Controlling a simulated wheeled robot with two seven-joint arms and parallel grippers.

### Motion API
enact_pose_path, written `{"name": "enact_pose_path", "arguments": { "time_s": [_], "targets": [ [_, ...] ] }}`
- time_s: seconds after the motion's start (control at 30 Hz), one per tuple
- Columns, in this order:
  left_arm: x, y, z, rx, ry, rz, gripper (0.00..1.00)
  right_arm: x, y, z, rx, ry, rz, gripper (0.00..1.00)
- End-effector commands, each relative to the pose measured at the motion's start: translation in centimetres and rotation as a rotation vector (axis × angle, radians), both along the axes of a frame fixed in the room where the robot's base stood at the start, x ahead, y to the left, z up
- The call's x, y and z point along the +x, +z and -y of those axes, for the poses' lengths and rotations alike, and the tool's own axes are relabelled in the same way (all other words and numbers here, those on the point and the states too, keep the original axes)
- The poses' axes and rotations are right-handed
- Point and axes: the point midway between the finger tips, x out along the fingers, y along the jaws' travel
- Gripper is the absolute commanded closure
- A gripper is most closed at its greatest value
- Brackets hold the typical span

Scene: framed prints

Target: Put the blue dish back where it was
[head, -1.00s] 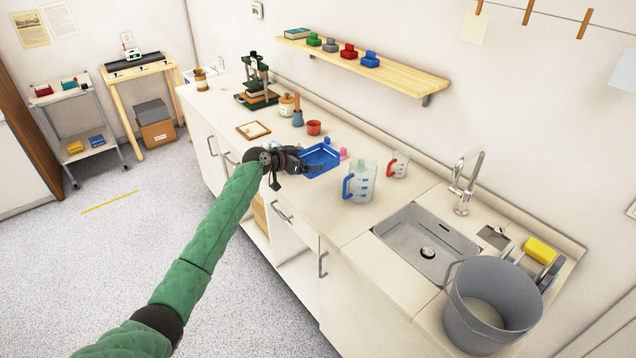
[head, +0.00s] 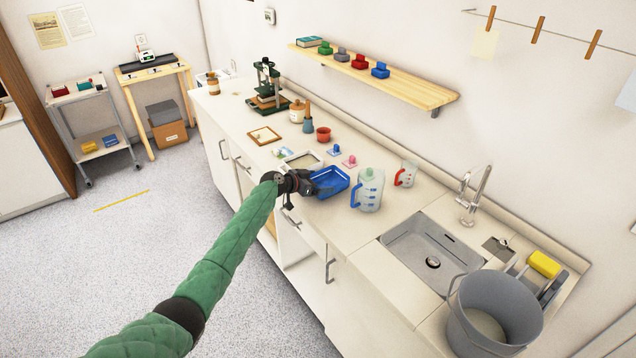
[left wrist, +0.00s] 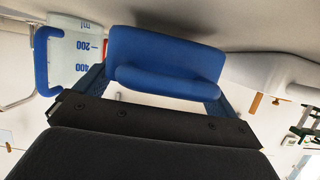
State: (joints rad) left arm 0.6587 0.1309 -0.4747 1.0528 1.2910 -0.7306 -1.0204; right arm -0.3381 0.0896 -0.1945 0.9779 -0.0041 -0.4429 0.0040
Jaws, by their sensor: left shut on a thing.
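The blue dish (head: 330,181) is a shallow rectangular tray, seen over the front part of the counter just left of the measuring jug with the blue handle (head: 369,190). My left gripper (head: 308,184) is shut on the left side of the dish. Whether the dish touches the counter I cannot tell. My right gripper is not in view.
A pale-rimmed tray (head: 288,164) lies behind the dish, with small blue (head: 334,151) and pink (head: 349,162) pieces near it. A red-handled jug (head: 406,174) and the sink (head: 432,250) are to the right. A wooden frame (head: 264,136) lies farther left.

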Motion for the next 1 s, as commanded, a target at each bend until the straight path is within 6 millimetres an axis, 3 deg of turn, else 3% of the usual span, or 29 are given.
{"name": "enact_pose_path", "arguments": {
  "time_s": [0.13,0.37,0.4,0.83,1.0],
  "targets": [
    [0.0,-1.2,0.1,-0.001,0.001,-0.001,0.4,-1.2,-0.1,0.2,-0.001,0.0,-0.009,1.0],
    [0.0,-1.5,0.0,0.0,0.0,0.0,0.4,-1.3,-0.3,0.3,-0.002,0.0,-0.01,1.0],
    [0.0,-1.5,0.0,0.0,0.0,0.0,0.0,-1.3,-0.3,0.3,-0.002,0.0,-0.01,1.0],
    [-0.7,-1.2,-1.0,0.0,0.001,0.002,0.0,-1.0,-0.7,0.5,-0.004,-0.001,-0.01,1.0],
    [-2.1,-0.4,-2.9,0.001,0.0,0.002,0.0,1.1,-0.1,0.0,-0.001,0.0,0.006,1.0]
  ]
}}
